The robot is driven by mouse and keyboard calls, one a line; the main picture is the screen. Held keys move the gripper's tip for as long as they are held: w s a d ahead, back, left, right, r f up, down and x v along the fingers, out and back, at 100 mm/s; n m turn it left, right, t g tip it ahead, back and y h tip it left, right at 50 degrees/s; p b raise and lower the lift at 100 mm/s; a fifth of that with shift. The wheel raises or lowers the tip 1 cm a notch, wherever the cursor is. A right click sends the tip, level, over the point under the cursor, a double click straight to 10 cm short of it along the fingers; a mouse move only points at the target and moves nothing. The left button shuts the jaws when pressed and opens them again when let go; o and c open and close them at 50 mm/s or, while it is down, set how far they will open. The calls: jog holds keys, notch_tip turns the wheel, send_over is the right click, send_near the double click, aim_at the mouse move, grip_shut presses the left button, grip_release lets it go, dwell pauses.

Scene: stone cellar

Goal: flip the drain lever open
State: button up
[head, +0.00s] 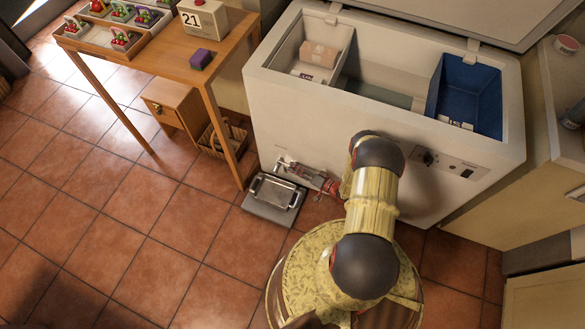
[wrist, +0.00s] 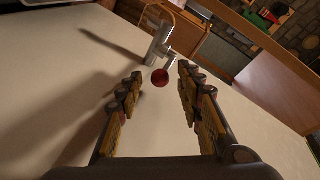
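The drain is a metal spout (wrist: 160,42) on the white front of the chest freezer (head: 330,150). Its lever ends in a round red knob (wrist: 160,78). In the wrist view the knob shows between the tips of my gripper (wrist: 160,75), whose fingers are spread with a gap on both sides of it. I cannot tell whether the knob is level with the fingertips or just beyond them. In the head view my gripper (head: 323,183) is low at the freezer's front, right of the spout (head: 283,164); the knob cannot be made out there.
A metal tray (head: 277,192) lies on a grey slab on the floor below the spout. A wooden table (head: 150,62) with a wicker basket beneath stands at left. The freezer is open, with boxes and a blue bin (head: 466,92) inside. Tiled floor at left is clear.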

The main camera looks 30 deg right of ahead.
jog(key=shift+x, duration=1.2)
jog(key=shift+c, duration=1)
jog(key=c, duration=0.7)
grip_shut()
